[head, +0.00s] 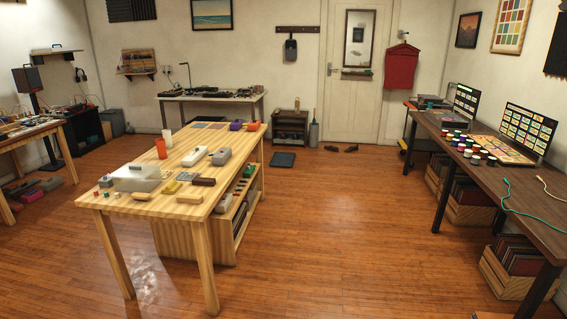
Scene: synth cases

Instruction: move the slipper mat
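A small dark mat (283,159), which looks like the slipper mat, lies flat on the wooden floor beyond the right far end of the central table. Nothing shows on top of it. A pair of dark slippers (351,149) lies on the floor to its right, near the door and apart from the mat. Neither of my grippers shows in the head view.
A wooden table (130,206) with many small items and shelves below stands left of centre. A dark bench (523,190) with crates under it runs along the right. A small rack (290,137) stands behind the mat. The floor (345,230) between table and bench is clear.

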